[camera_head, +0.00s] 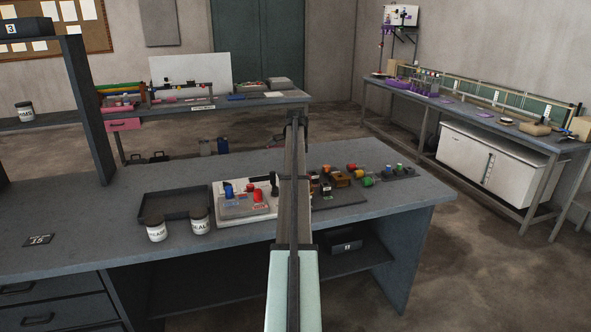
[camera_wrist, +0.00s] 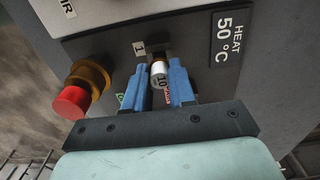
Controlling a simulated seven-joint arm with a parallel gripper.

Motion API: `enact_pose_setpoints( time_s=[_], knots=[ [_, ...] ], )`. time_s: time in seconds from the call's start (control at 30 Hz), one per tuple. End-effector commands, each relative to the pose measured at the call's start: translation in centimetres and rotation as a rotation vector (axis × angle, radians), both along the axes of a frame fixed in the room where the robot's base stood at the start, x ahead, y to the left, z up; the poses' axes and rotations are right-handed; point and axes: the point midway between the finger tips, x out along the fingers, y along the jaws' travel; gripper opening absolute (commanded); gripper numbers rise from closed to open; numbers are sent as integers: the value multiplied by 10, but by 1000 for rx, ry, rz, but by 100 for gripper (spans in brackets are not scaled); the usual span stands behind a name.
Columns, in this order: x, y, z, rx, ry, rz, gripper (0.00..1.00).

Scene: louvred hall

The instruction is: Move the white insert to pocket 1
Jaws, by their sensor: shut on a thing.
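My gripper (camera_wrist: 159,67) has two blue fingers. They are shut on the white insert (camera_wrist: 158,77), a small white cylinder with a dark "10" and a brass-coloured end. The insert is over a dark panel, just beside a small tag marked 1 (camera_wrist: 140,48). The opening of pocket 1 is not visible, and I cannot tell whether the insert is in it or above it. In the head view my own arm hides the gripper and the insert.
A brass-coloured piece with a red cap (camera_wrist: 71,103) stands left of my fingers. A "HEAT 50 °C" plate (camera_wrist: 228,47) is on the right. In the head view a dark tray (camera_head: 172,203) and two labelled jars (camera_head: 199,222) stand on the bench (camera_head: 100,243), left of the arm.

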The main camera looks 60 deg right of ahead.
Motion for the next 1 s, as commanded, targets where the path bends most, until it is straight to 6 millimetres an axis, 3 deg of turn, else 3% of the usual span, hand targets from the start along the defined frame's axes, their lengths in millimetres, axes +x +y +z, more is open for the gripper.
enact_pose_setpoints(
  time_s=[0.47, 1.0],
  knots=[
    [0, 0, 0, 0, 0, 0, 0],
    [0, 0, -14, 0, 0, 0, 0]
  ],
)
